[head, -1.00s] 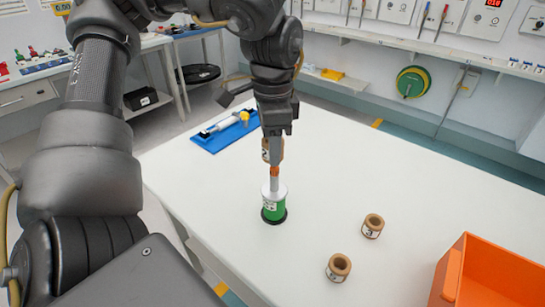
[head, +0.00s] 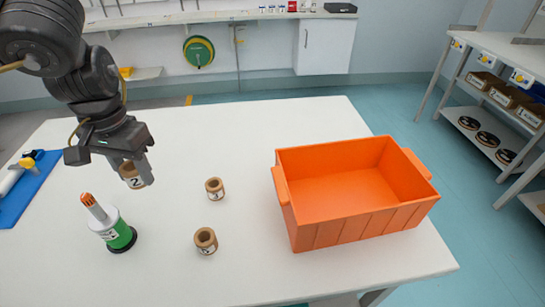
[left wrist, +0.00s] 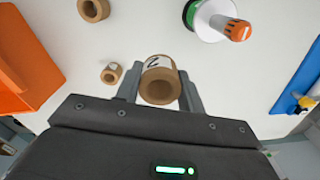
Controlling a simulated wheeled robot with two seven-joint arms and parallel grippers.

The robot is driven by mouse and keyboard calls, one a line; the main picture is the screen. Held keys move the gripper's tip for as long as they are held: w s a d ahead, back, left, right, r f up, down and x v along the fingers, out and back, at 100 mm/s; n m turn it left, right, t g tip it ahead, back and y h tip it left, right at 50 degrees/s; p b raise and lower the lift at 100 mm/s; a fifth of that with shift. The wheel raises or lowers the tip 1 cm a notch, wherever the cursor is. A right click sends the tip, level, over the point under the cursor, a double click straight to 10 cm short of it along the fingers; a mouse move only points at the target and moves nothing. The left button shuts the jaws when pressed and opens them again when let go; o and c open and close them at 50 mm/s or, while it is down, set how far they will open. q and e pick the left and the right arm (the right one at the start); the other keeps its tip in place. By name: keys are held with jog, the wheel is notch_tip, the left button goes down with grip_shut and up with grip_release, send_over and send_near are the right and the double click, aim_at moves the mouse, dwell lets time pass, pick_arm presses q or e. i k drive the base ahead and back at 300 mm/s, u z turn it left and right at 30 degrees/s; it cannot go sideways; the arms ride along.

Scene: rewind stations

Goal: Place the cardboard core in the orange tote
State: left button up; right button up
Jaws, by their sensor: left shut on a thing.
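My left gripper (head: 134,174) is shut on a cardboard core (head: 131,176) marked 2. It holds the core above the white table, up and to the right of the green spool stand. In the left wrist view the held core (left wrist: 160,80) sits between the two fingers. The orange tote (head: 355,229) stands on the right part of the table, open at the top, and its visible inside is empty. Its edge also shows at the left of the left wrist view (left wrist: 22,85). My right gripper is not in view.
Two more cardboard cores stand on the table, one farther back (head: 215,188) and one nearer (head: 206,240), between gripper and tote. The green spool (head: 118,236) has an upright post with an orange tip. A blue mat (head: 30,187) lies at the left edge.

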aim_at(335, 213)
jog(key=k, duration=0.95)
jog(key=z, duration=2)
jog(key=i, duration=2.15)
jog(key=u, duration=2.05)
